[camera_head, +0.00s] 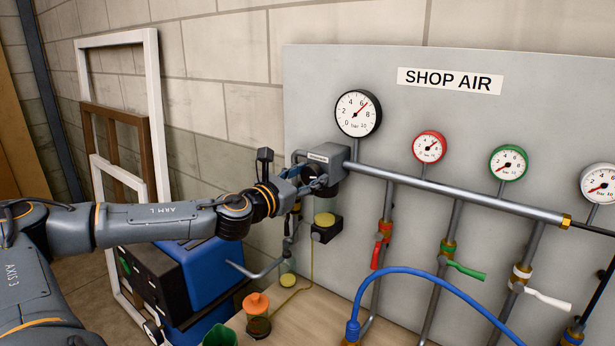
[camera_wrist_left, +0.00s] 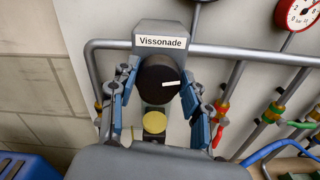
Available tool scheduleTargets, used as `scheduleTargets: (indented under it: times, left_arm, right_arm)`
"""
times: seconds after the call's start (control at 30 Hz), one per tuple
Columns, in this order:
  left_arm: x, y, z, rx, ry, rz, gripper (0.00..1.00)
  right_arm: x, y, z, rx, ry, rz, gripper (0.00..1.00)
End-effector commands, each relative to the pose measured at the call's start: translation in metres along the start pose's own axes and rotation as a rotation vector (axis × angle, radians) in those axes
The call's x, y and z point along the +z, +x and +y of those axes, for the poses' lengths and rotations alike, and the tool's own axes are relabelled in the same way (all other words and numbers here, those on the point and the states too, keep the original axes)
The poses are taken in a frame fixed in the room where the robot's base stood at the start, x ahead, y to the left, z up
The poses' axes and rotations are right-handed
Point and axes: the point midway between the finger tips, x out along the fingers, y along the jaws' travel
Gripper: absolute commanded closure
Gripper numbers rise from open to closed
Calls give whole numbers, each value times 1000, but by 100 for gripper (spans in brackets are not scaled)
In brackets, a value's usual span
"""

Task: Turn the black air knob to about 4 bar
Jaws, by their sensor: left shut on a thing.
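The black air knob (camera_wrist_left: 157,78) sits under the grey regulator block labelled "Vissonade" in the left wrist view. Its white mark points to the right. My left gripper (camera_wrist_left: 153,92) has one blue-padded finger on each side of the knob and is shut on it. In the head view the left gripper (camera_head: 308,182) reaches in from the left and partly hides the knob (camera_head: 325,189). The large black-rimmed gauge (camera_head: 358,114) above the regulator has its red needle up and right, near 6. My right gripper is not in view.
The main pipe (camera_head: 460,195) runs right from the regulator. Red (camera_head: 429,147), green (camera_head: 508,162) and white (camera_head: 600,184) gauges sit above it, with coloured valve levers below. A blue hose (camera_head: 430,278) arches in front. An orange-topped jar (camera_head: 257,312) stands on the bench.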

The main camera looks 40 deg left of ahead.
Motion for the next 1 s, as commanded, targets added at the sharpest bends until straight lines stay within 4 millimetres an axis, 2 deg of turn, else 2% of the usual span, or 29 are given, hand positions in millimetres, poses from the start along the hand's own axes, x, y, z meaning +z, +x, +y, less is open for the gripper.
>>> scheduleTargets:
  times: [0.37, 1.0]
  left_arm:
    - [-2, 0, 0, 0, -106, -1, 84]
    - [-4, 0, 3, 0, -679, -1, 84]
  right_arm:
    - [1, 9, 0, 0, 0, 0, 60]
    - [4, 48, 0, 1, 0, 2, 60]
